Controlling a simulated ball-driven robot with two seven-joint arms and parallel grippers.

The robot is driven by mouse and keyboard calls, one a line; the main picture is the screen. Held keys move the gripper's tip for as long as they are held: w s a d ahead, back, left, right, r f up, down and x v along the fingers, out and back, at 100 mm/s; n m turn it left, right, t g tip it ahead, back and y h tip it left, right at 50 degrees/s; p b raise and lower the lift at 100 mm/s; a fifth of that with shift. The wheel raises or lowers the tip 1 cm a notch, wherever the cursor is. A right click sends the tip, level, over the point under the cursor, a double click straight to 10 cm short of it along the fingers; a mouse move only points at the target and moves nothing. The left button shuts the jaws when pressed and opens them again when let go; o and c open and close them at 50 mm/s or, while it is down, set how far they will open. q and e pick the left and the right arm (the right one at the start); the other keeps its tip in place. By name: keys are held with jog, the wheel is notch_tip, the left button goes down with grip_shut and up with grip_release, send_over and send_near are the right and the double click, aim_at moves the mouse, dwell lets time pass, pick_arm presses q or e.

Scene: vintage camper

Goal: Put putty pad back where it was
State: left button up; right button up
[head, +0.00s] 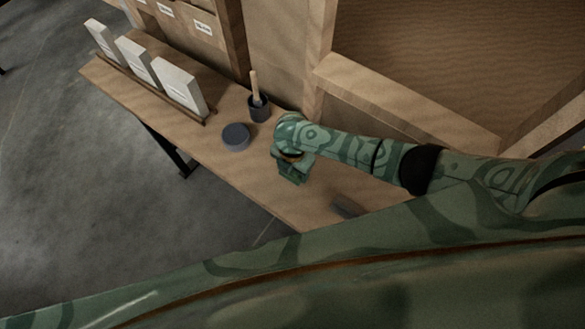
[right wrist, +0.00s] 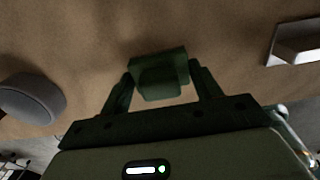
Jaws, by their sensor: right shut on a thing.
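My right gripper (head: 292,173) is over the wooden bench (head: 265,190), pointing down. In the right wrist view its two fingers (right wrist: 160,90) are shut on a small dark green block (right wrist: 160,72), which looks like the putty pad. The block sits between the fingertips with the bench top behind it; whether it touches the wood is hard to tell. In the head view the block cannot be told apart from the green gripper. My left gripper is not in view.
A round grey tin (head: 236,136) and a dark cup (head: 259,110) with a wooden handle stand left of the gripper. A grey flat-based object (head: 345,207) lies to the right. White boxes (head: 180,84) stand in a rack farther left. Bare bench lies between tin and gripper.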

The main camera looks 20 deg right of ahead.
jog(key=shift+f, duration=0.1)
jog(key=o, duration=1)
jog(key=shift+c, duration=0.2)
notch_tip(320, 180, up, 12)
jog(key=p, duration=0.5)
jog(key=shift+p, duration=0.3)
